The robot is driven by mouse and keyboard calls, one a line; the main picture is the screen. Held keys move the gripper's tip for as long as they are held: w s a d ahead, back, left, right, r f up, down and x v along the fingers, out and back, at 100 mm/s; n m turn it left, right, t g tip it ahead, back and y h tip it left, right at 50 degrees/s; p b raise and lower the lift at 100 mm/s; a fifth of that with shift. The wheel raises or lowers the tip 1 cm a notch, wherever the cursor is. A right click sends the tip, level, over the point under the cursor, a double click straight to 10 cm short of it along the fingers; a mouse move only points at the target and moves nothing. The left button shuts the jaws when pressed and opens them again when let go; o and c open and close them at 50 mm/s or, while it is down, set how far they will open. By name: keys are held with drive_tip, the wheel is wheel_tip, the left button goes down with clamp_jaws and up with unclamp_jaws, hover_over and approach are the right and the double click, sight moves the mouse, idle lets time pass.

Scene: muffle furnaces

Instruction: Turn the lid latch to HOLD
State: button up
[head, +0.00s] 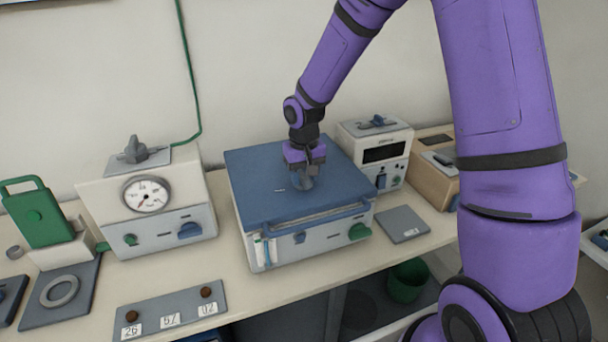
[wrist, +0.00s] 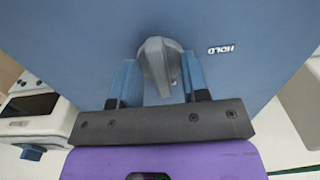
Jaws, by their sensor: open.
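The lid latch (wrist: 157,60) is a grey knob on the blue lid (head: 255,190) of the middle unit. The lid is down flat. In the wrist view the latch's narrow end points toward the gripper, away from the HOLD mark. The HOLD mark (wrist: 221,49) is printed in white on the lid to the right of the latch and reads upside down. My gripper (head: 303,182) is low over the lid, with its two blue fingers apart on either side of the latch. I cannot tell whether either finger touches it. In the head view the gripper mostly hides the latch.
A gauge unit (head: 147,193) stands to the left and a unit with a dark display (head: 385,151) to the right. A grey plate (head: 402,224) lies right of the lidded unit. A labelled tray (head: 170,308) lies in front. My arm crosses the right side.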

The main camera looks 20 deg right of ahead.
drive_tip(key=shift+c, duration=0.4)
clamp_jaws()
drive_tip(key=shift+n, duration=0.3)
drive_tip(key=n, duration=0.3)
drive_tip(key=shift+d+n, duration=0.15)
drive_tip(key=shift+n, duration=0.15)
drive_tip(key=n, duration=0.4)
drive_tip(key=shift+w+n, duration=0.1)
drive_tip(key=shift+n, duration=0.2)
drive_tip(key=n, duration=0.4)
drive_tip(key=shift+w+d, duration=0.1)
drive_tip(key=shift+d, duration=0.05)
drive_tip(key=shift+w+n, duration=0.1)
drive_tip(key=shift+n, duration=2.4)
